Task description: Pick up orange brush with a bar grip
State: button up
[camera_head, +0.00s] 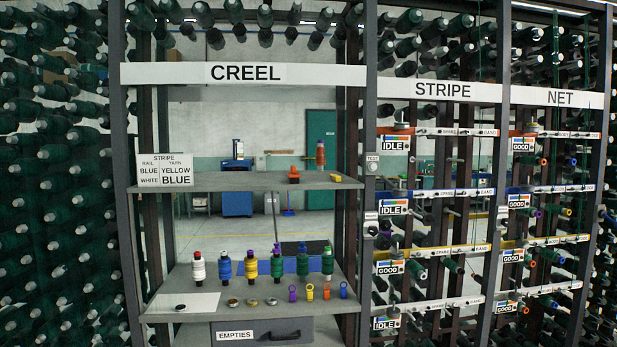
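A small orange object (293,174), which looks like the brush, sits on the upper shelf (225,183) of the CREEL bay, right of the middle. It has a wide base and a raised top part. It is too small to make out bristles or the bar grip clearly. An orange-red spool (320,154) stands upright to its right, apart from it. A small yellow piece (335,178) lies near the shelf's right end. My gripper is not in view.
The lower shelf (220,307) holds several coloured spools (251,265), small discs (233,303) and small coloured loops (309,291). An EMPTIES drawer (262,333) is below. Dark posts (367,130) flank the bay. The upper shelf's middle is clear.

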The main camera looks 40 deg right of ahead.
aim_at(294, 176)
jog(key=u, duration=0.05)
jog(key=i, duration=1)
jog(key=z, duration=0.05)
